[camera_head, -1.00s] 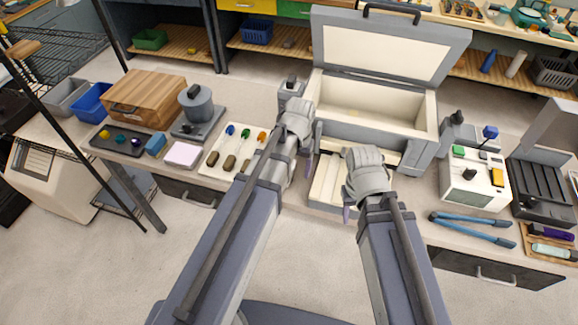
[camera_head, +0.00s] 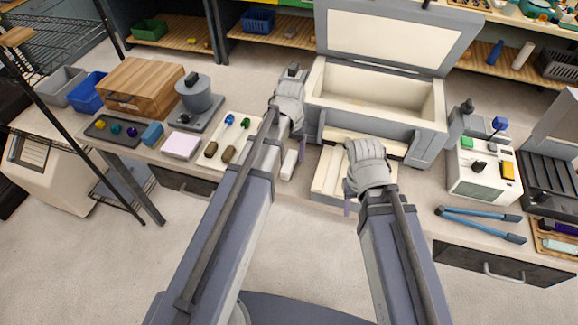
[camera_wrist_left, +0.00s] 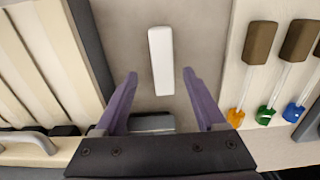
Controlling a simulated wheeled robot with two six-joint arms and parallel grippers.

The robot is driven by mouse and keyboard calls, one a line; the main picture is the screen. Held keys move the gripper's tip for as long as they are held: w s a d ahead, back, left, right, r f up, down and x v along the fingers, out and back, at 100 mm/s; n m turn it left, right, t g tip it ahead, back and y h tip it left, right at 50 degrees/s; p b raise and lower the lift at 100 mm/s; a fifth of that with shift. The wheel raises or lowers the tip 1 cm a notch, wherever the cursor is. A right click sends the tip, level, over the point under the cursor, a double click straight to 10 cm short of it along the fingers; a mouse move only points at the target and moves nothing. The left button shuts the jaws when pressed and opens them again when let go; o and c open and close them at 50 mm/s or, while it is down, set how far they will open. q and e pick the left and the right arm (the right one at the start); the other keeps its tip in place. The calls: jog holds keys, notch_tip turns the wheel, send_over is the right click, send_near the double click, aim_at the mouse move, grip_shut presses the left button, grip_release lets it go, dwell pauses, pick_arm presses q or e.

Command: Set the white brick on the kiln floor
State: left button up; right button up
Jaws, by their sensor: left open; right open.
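The white brick (camera_head: 289,165) lies on the bench between the rod tray and the slatted tray. In the left wrist view the white brick (camera_wrist_left: 161,58) lies lengthwise, in line with the gap between the fingers. My left gripper (camera_wrist_left: 160,76) is open and empty; its height above the brick is hard to tell. In the head view my left gripper (camera_head: 300,148) is partly hidden by its own arm. The kiln (camera_head: 375,115) stands open behind, lid raised, its pale floor (camera_head: 365,101) partly visible. My right gripper (camera_head: 348,206) is open in front of the kiln, by the slatted tray.
The slatted tray (camera_head: 328,178) holds long cream pieces. The rod tray (camera_head: 235,127) holds coloured glass rods with dark handles, left of the brick. A white control box (camera_head: 483,175) and blue-handled tongs (camera_head: 482,221) lie on the right. The kiln's front wall stands above the bench.

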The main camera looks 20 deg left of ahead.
aim_at(289, 161)
pick_arm(q)
jog(key=f+b, duration=0.4)
jog(key=f, duration=0.1)
jog(key=shift+s+a, duration=0.1)
jog(key=shift+a, duration=0.15)
jog(key=shift+r, duration=0.15)
grip_shut()
